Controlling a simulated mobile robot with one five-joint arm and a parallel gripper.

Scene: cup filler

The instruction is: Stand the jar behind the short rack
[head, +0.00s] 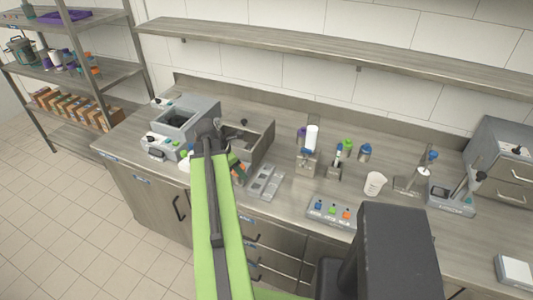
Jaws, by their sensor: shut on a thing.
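My gripper (214,138) is at the far end of my green arm, over the left part of the counter beside the grey basin. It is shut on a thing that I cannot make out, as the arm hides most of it. A small grey rack (334,171) with slim items stands mid-counter. A taller holder (307,162) with a white cylinder is to its left. They may be the short and tall racks. A small blue-capped container (365,152), jar-like, stands to the right and slightly behind the small rack. I cannot tell whether it is the task's jar.
A grey machine (185,120) and an open basin (258,142) fill the left of the counter. A white cup (375,184), a button panel (331,211) and a stand (412,181) are to the right. A long shelf (340,50) runs above.

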